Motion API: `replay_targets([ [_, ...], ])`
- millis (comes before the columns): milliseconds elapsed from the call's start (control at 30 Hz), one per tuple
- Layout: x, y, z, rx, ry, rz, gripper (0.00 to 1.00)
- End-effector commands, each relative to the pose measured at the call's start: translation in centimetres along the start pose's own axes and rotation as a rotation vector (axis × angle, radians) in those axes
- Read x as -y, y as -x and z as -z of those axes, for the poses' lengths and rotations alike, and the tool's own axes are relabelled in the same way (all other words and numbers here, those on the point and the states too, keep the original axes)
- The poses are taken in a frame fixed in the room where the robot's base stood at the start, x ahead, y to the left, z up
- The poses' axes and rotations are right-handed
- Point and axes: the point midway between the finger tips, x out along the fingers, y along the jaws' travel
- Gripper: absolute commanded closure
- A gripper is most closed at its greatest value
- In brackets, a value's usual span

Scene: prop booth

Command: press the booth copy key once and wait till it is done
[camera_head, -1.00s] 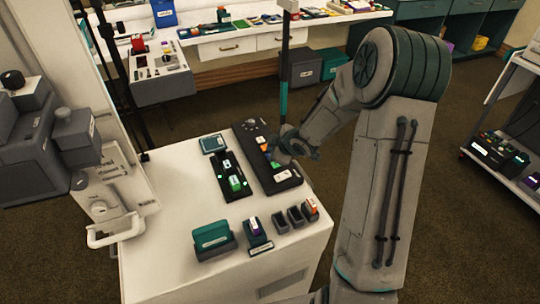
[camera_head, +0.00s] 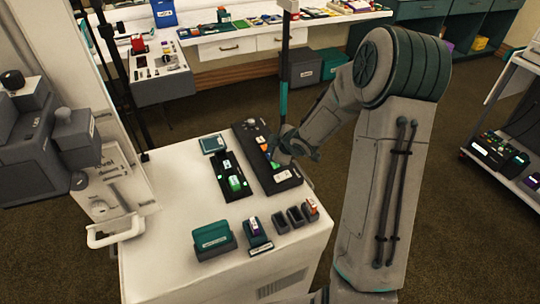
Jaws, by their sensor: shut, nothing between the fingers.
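A dark key panel (camera_head: 252,151) lies on the white cabinet top, with a row of coloured keys and a white key (camera_head: 283,175) near its front end. The key labels are too small to read, so I cannot tell which is the copy key. My gripper (camera_head: 273,157) is shut and empty, low over the middle of the panel beside the blue and orange keys. The wrist hides part of the row. I cannot tell whether the fingertips touch a key.
A black tray (camera_head: 222,165) with green and white pieces lies left of the panel. A teal box (camera_head: 213,239), a stamp-like block (camera_head: 255,230) and small dark cups (camera_head: 295,216) stand in front. A grey machine (camera_head: 40,140) stands at left.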

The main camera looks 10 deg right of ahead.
Motion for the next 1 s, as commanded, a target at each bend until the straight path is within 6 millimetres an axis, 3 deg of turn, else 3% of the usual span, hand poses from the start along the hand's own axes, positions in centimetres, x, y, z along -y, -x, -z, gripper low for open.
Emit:
replay_targets([
  [1000,0.47,-0.64,-0.47,0.000,0.000,0.000,1.00],
])
